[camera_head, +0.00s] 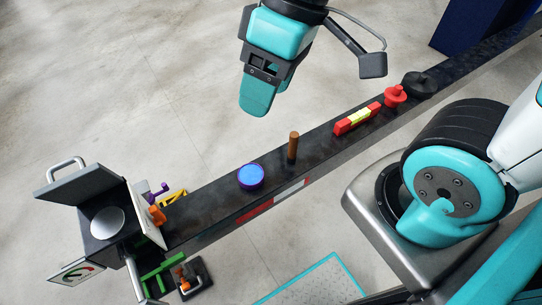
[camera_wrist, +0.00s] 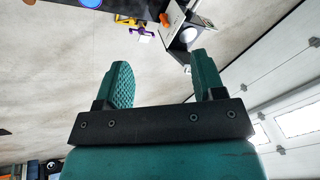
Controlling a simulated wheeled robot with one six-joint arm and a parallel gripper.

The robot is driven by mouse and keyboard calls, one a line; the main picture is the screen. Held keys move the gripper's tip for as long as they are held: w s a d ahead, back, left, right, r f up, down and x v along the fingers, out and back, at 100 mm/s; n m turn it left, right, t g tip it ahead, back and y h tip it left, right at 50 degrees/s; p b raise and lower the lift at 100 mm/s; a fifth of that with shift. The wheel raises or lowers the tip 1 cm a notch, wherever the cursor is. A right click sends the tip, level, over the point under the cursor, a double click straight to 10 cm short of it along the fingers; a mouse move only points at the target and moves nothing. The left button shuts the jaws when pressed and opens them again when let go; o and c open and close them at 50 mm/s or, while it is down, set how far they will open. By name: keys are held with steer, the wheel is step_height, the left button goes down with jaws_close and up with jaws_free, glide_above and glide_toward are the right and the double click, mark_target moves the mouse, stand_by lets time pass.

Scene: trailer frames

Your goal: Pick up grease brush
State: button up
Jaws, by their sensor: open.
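A brown upright stick (camera_head: 292,147), which looks like the grease brush, stands on the dark narrow beam (camera_head: 220,208) in the head view. Its bristles cannot be made out, and it does not show in the wrist view. My gripper (camera_head: 268,98) hangs above and to the left of the stick in the picture, apart from it. In the wrist view my gripper (camera_wrist: 162,72) has its two teal fingers spread with nothing between them.
A blue-purple round tin (camera_head: 251,176) sits left of the stick. A red and yellow block (camera_head: 358,119), a red knobbed piece (camera_head: 395,96) and a black piece (camera_head: 420,84) lie to its right. A box with a raised lid (camera_head: 84,187) stands at the beam's left end.

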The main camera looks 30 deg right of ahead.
steer(key=w+d+f+h+b, duration=0.1)
steer(key=w+d+f+b, duration=0.45)
steer(key=w+f, duration=0.4)
steer(key=n+h+b, duration=0.2)
steer(key=h+b, duration=0.1)
steer(key=b, duration=0.4)
glide_above(294, 141)
steer(key=d, duration=0.1)
step_height(294, 141, down, 18)
steer(key=r, duration=0.1)
steer(key=f, duration=1.1)
steer(key=shift+w+d+f+p, duration=0.2)
steer(key=shift+w+f+p, duration=0.05)
steer(key=shift+w+p, duration=0.1)
steer(key=shift+w+a+f, duration=0.15)
steer(key=shift+f, duration=1.45)
steer(key=shift+w+a+f, duration=0.1)
steer(key=shift+w+f, duration=0.05)
steer(key=shift+f, duration=1.4)
steer(key=shift+c, duration=0.3)
steer(key=c, duration=1)
